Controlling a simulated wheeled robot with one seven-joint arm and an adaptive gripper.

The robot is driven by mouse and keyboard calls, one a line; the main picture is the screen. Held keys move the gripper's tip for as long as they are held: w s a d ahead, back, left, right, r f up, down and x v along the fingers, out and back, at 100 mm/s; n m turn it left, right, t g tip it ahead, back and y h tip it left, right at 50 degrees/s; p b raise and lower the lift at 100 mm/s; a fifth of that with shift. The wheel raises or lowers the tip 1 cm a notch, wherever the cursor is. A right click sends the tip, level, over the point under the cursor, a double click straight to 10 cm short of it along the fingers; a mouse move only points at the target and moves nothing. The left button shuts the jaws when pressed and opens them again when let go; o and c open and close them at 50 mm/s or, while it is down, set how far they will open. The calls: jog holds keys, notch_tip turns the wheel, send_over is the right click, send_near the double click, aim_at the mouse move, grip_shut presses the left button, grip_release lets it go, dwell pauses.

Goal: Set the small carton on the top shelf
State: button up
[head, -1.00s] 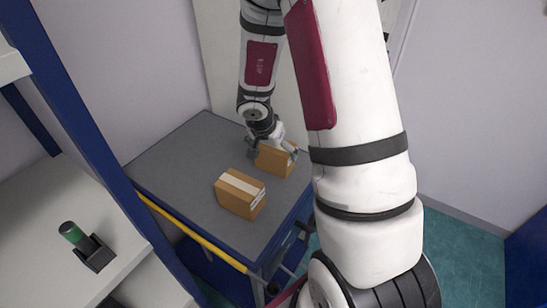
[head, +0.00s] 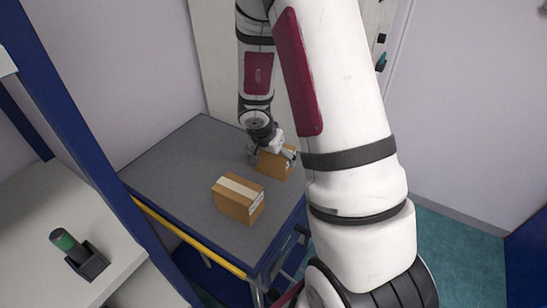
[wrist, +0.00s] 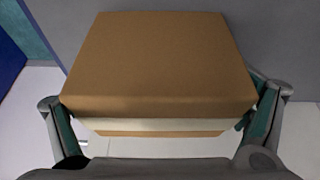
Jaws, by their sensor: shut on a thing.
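My gripper (head: 271,150) is shut on a brown carton (head: 277,164) at the far right of the grey cart top (head: 175,165). In the wrist view the held carton (wrist: 160,65) fills the space between the two fingers, with a pale band along its near edge. I cannot tell whether it touches the cart top. A second brown carton (head: 238,198), with pale tape and a white label, sits on the cart nearer to me. A shelf unit stands at the left; a higher white board (head: 6,62) shows only its corner.
A lower white shelf (head: 40,215) holds a green-topped dark cylinder in a black holder (head: 86,262). A blue upright (head: 75,130) stands between the shelves and the cart. A yellow rail (head: 190,238) runs along the cart's near edge. The cart's left side is clear.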

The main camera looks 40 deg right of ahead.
jog(key=shift+d+r, duration=0.1)
jog(key=shift+r, duration=0.05)
jog(key=shift+c, duration=0.2)
notch_tip(320, 180, up, 4)
jog(key=p, duration=0.6)
jog(key=shift+s+f+p, duration=0.15)
jog(key=shift+f+p, duration=0.05)
jog(key=shift+p, duration=0.15)
jog(key=s+a+p, duration=0.1)
jog(key=s+a, duration=0.1)
jog(key=s, duration=0.5)
jog(key=s+a+r, duration=0.1)
jog(key=s, duration=0.7)
jog(key=shift+s+a+p, duration=0.15)
jog(key=shift+a+p, duration=0.25)
jog(key=shift+r, duration=0.1)
